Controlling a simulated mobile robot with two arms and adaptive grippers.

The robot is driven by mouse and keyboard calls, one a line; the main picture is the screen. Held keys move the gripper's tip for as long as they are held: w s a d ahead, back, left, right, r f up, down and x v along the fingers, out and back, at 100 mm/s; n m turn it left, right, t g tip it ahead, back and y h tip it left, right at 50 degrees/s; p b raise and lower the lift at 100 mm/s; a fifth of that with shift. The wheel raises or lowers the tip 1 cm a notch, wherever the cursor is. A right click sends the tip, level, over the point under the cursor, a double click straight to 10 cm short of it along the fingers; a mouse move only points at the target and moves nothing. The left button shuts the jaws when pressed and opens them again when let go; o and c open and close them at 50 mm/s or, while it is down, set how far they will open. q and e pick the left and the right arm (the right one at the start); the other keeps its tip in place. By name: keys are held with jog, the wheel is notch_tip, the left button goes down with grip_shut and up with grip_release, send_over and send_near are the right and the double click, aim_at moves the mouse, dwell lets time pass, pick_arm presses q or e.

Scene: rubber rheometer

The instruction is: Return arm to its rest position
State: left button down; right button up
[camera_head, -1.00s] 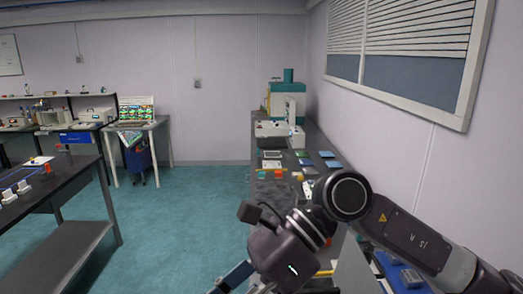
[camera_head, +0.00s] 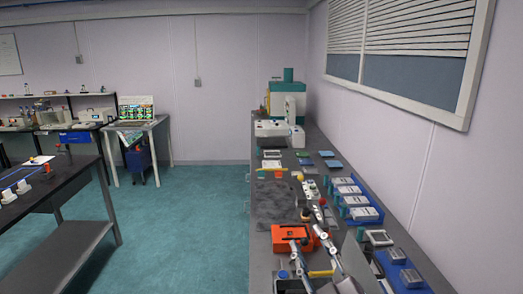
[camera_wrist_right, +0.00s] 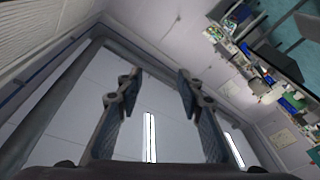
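My right gripper (camera_wrist_right: 160,82) shows in the right wrist view, with its two dark fingers apart and nothing between them. The wrist camera faces the ceiling and upper walls, with a lit strip (camera_wrist_right: 150,137) behind the fingers. In the head view neither my right arm nor its gripper can be made out. My left gripper is in neither view.
The grey bench (camera_head: 262,215) along the right wall carries an orange device (camera_head: 291,238), blue trays (camera_head: 408,272), several small tools and a white-and-green machine (camera_head: 287,103). A black table (camera_head: 75,187) stands at the left. Teal floor (camera_head: 190,220) between them is clear.

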jog(key=s+d+f+m+g+h, duration=0.1)
jog(key=s+d+f+m+g, duration=0.2)
jog(key=f, duration=0.5)
jog(key=s+d+f+m+g+h, duration=0.1)
jog(key=s+d+f+g+h, duration=0.2)
jog(key=f, duration=0.4)
jog(key=s+d+f+m+g, duration=0.25)
jog(key=s+f, duration=0.25)
jog(key=f, duration=0.3)
jog(key=s+d+f+m+g, duration=0.1)
jog(key=s+f+g, duration=0.35)
jog(key=s, duration=0.45)
jog(key=s+d+f+g, duration=0.1)
jog(key=s+f+g, duration=0.2)
jog(key=s+f, duration=0.5)
notch_tip(320, 180, down, 26)
jog(key=s+f+b, duration=0.1)
jog(key=s+b, duration=0.1)
jog(key=b, duration=0.3)
jog(key=s+d+f+g+b, duration=0.1)
jog(key=s+f+b, duration=0.1)
jog(key=s+f, duration=0.7)
jog(key=s+d+f+g+b, duration=0.1)
jog(key=s+f+b, duration=0.2)
jog(key=s+f, duration=0.6)
notch_tip(320, 180, down, 5)
jog(key=shift+d+r, duration=0.1)
jog(key=shift+d, duration=0.3)
